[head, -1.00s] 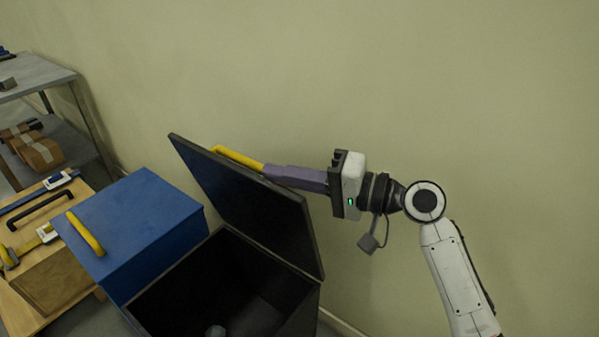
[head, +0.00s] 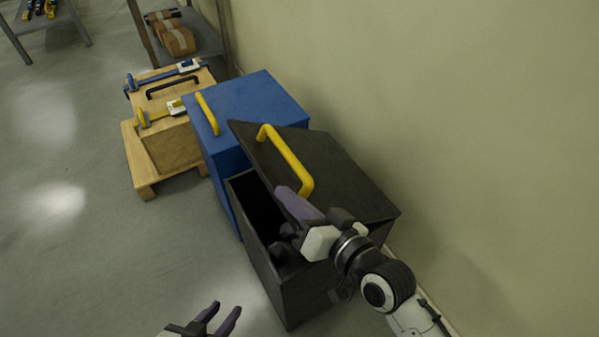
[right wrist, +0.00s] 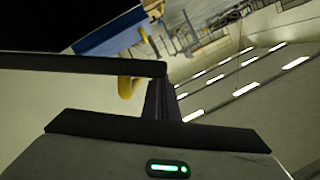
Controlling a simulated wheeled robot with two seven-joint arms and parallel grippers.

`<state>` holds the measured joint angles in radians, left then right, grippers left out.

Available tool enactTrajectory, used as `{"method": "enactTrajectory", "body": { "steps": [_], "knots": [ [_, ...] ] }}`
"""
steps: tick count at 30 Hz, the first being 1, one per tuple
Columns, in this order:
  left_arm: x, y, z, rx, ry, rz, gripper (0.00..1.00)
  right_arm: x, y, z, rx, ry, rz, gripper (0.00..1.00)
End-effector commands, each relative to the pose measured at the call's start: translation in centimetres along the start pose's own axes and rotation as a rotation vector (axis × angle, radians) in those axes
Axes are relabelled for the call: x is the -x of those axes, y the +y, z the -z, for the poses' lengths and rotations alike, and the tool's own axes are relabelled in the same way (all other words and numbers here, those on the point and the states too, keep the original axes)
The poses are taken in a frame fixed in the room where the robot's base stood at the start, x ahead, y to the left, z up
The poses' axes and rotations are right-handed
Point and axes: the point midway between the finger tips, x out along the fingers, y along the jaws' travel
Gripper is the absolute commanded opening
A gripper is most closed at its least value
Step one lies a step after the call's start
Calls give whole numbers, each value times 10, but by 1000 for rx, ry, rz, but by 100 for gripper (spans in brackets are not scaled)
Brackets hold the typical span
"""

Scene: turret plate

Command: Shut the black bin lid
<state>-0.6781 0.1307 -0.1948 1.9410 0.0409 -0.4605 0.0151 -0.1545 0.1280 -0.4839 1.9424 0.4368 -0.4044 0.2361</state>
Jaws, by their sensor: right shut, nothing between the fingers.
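The black bin (head: 300,292) stands beside the wall, its dark opening showing along the left side. Its black lid (head: 345,185) is tilted partway open above the opening. A yellow handle (head: 285,158) is on the lid's outer face near its free edge; it also shows in the right wrist view (right wrist: 127,88). My right gripper (head: 284,192) is shut and empty, its purple fingers at the lid's free edge beside the handle's near end. I cannot tell whether they touch the lid. My left gripper (head: 222,312) is open and empty, low at the bottom of the head view.
A blue bin (head: 262,98) with a yellow handle stands just beyond the black bin. A wooden crate (head: 172,152) with clamps and a black handle is further left. A shelf (head: 200,45) with brown parcels stands behind. The floor to the left is clear.

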Motion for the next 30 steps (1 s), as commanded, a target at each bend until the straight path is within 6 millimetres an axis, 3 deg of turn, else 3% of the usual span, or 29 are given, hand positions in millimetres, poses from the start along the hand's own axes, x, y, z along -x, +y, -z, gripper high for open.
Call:
{"method": "enactTrajectory", "body": {
  "steps": [6, 21, 26, 30],
  "knots": [
    [-1, 2, -5, -2, -11, -4, 31, -2, 3, -16, -5, 4, -7, 0],
    [1, 6, -6, -2, -12, -10, 31, -2, 4, -18, -6, 5, -8, 0],
    [8, 6, 2, 0, -8, -9, 31, 0, 1, -9, -4, 5, -8, 0],
    [21, 3, 14, 6, -4, -2, 31, 6, -4, 11, -2, 6, -8, 0]
  ]
}}
